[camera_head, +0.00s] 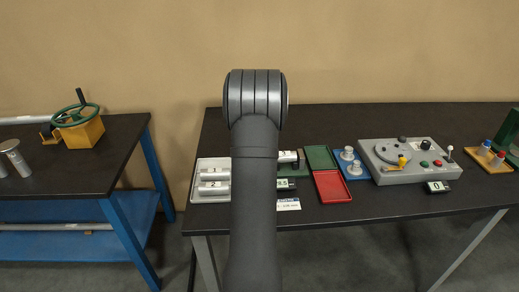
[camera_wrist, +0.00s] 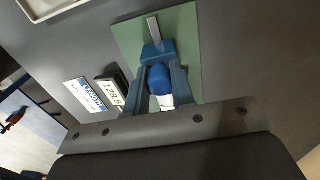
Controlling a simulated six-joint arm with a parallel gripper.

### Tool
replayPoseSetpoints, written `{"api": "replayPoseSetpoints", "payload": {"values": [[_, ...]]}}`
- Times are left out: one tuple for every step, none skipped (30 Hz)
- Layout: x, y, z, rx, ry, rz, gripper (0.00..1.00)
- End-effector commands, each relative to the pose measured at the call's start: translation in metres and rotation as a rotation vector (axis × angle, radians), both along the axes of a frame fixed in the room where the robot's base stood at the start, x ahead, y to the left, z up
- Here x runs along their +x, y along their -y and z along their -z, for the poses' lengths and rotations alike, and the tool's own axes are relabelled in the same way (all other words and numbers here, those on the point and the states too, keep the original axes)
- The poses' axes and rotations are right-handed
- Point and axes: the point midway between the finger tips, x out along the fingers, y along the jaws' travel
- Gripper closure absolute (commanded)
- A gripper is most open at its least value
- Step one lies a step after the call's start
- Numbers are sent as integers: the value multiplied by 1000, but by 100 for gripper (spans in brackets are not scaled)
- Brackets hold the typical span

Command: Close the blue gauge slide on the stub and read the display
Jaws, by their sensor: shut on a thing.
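The blue gauge (camera_wrist: 156,52) lies on a green mat (camera_wrist: 128,36) in the wrist view, with a pale metal rail (camera_wrist: 153,28) sticking out at its top. My gripper (camera_wrist: 160,84) reaches over it and is shut on the blue gauge slide (camera_wrist: 160,78). A white piece (camera_wrist: 165,102), perhaps part of the stub, shows just below the blue part; my gripper hides the rest. The display (camera_wrist: 111,93) beside the mat shows digits that look like 128.5, the third unclear. In the head view my arm hides my gripper and most of the gauge; a silver labelled cylinder (camera_head: 286,157) shows beside the arm.
A white tray (camera_head: 194,191) with labelled cylinders is left of my arm. Green (camera_head: 320,157) and red (camera_head: 332,187) trays, a blue base with metal knobs (camera_head: 352,166) and a grey control panel (camera_head: 405,162) stand to the right. A printed card (camera_wrist: 84,95) lies near the display.

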Motion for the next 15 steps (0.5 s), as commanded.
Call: {"api": "replayPoseSetpoints", "payload": {"values": [[0,1,0,0,1,0,100],[0,2,0,0,1,0,100],[0,2,0,0,1,0,100],[0,2,-1,0,1,0,100],[0,3,-1,0,1,0,100],[0,3,-1,0,1,0,100],[0,4,-1,0,1,0,100],[0,4,-1,0,1,0,100],[0,5,-1,0,1,0,100],[0,5,-1,0,1,0,100],[0,5,-1,0,1,0,100],[0,6,-1,0,1,0,100],[0,6,-1,0,1,0,100],[0,6,-1,0,1,0,100],[0,7,-1,0,1,0,100]]}}
